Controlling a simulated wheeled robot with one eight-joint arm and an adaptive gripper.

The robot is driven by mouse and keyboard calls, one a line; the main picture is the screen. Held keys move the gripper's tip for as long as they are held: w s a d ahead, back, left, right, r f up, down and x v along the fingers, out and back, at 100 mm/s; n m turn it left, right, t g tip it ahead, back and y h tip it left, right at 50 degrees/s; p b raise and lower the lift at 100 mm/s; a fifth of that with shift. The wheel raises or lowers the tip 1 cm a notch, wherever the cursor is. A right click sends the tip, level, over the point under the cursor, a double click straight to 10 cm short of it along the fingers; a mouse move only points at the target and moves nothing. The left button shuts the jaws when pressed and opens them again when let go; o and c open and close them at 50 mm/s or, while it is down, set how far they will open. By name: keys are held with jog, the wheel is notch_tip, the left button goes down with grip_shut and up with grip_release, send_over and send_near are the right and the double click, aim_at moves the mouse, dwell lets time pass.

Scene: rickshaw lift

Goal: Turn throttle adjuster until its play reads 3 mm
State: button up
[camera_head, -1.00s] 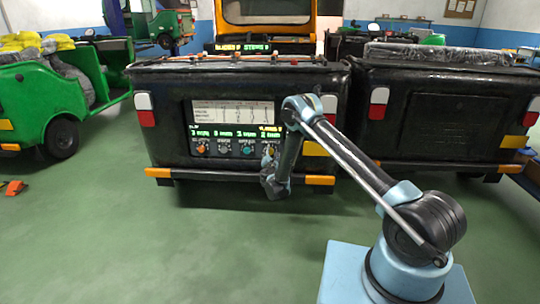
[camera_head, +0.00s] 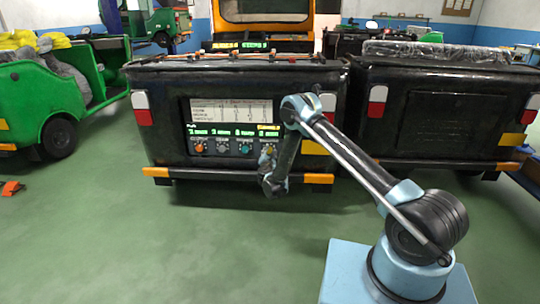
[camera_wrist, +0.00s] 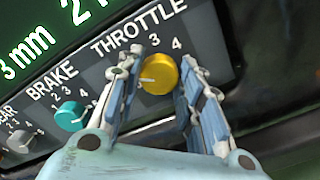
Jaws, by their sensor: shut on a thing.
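The throttle adjuster is a yellow knob (camera_wrist: 158,74) with a white mark pointing left, under the word THROTTLE in the wrist view. My gripper (camera_wrist: 163,80) has one finger on each side of it and is shut on it. The numerals 3 and 4 show above the knob. A green readout (camera_wrist: 75,12) above it begins with 2, and its right part is cut off. In the head view the knob (camera_head: 267,151) sits at the right end of the control panel (camera_head: 232,113), on the black rickshaw's back, with my wrist just below it.
A teal BRAKE knob (camera_wrist: 71,115) and a grey knob (camera_wrist: 20,141) lie left of my fingers. The neighbouring black rickshaw (camera_head: 445,120) stands close on the right. A green vehicle (camera_head: 60,95) stands at left. Green floor is open at front left.

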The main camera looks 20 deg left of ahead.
jog(key=shift+d+f+m, duration=0.1)
jog(key=shift+d+m, duration=0.05)
jog(key=shift+m, duration=0.35)
jog(key=m, duration=0.2)
jog(key=shift+m, duration=2.3)
jog(key=shift+d, duration=0.1)
jog(key=o, duration=1.1)
jog(key=shift+f, duration=0.15)
jog(key=shift+c, duration=0.2)
